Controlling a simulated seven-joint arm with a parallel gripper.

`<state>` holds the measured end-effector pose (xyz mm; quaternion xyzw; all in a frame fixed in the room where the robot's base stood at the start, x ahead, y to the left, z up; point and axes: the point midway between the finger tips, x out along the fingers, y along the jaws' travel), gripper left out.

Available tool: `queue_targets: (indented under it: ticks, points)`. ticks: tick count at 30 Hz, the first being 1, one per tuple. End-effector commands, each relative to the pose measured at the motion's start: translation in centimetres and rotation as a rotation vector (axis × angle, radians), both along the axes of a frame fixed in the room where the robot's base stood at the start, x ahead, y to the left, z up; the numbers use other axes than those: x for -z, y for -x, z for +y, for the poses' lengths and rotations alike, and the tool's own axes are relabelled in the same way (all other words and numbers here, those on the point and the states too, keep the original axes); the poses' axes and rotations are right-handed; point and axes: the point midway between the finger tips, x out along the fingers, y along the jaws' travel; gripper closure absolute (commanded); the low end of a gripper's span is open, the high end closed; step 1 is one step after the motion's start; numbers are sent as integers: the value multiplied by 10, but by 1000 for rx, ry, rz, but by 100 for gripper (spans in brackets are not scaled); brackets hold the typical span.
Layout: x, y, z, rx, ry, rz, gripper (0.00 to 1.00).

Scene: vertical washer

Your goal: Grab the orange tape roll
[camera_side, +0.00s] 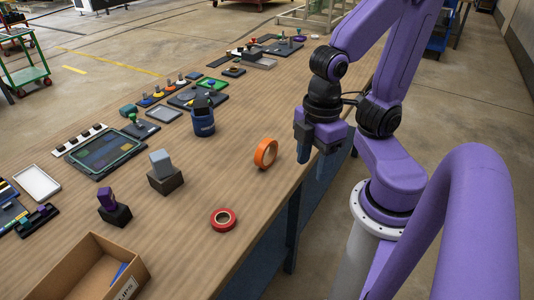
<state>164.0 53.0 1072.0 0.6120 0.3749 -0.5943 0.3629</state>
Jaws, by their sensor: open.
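The orange tape roll (265,153) stands upright on its edge on the wooden table, near the table's right edge. My gripper (302,158) is to the right of the roll, pointing down beside the table edge, apart from the roll. The gripper is open with nothing seen in it. Its fingers are dark and small in this view.
A red tape roll (223,219) lies flat nearer the camera. A cardboard box (85,272) sits at the front left. A blue cup (203,123) with dark items, a grey block on a dark base (163,172) and a tablet-like panel (104,152) stand left. Wood around the orange roll is clear.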

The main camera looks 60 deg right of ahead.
Motion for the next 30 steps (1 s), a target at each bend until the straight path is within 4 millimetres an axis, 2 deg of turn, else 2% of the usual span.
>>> queue_targets:
  ticks: [8,11,14,30]
  points:
    - [0,-1,0,-1,4,0,45]
    - [3,-8,1,-10,41,3,45]
    - [8,-25,2,-31,130,8,45]
    - [51,-155,4,-235,829,166,45]
